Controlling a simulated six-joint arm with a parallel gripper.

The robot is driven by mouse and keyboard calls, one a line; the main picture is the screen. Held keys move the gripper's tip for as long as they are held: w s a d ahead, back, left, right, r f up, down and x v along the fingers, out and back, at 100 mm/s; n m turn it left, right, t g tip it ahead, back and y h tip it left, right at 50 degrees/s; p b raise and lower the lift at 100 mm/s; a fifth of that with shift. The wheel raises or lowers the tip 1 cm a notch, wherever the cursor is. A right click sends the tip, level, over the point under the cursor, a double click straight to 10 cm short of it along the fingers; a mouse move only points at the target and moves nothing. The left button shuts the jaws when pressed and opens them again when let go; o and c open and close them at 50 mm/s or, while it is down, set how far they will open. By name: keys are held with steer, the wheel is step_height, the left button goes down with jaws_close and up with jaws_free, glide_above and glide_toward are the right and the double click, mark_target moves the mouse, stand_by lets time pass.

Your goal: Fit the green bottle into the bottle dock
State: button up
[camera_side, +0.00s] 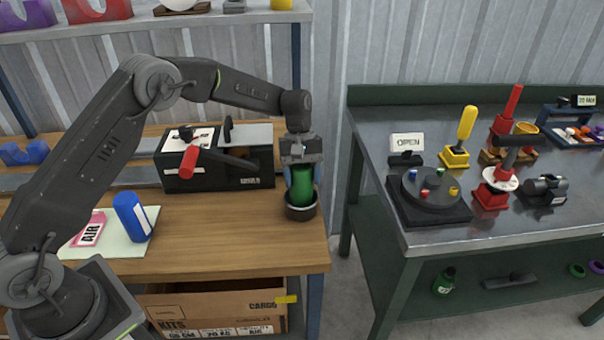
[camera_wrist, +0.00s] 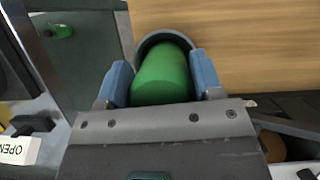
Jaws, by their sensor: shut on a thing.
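The green bottle (camera_side: 301,186) is upright at the right end of the wooden bench. My gripper (camera_side: 301,166) is shut on its upper part from above. The bottle's lower end is inside the dark round bottle dock (camera_side: 301,212), whose rim hides the base; I cannot tell whether it rests on the dock's floor. In the wrist view, the green bottle (camera_wrist: 163,76) lies between the blue fingers of my gripper (camera_wrist: 164,80). The dock's grey rim (camera_wrist: 150,42) curves around its far end.
A black box with a red-handled lever (camera_side: 215,160) stands left of the dock. The bench front is clear. A green metal table (camera_side: 480,235) with several items stands right.

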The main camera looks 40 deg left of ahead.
steer(key=shift+f, duration=0.7)
steer(key=o, duration=1.2)
steer(key=shift+c, duration=0.2)
steer(key=v, duration=1.3)
steer(key=shift+r, duration=0.35)
steer(key=shift+a+r, duration=0.1)
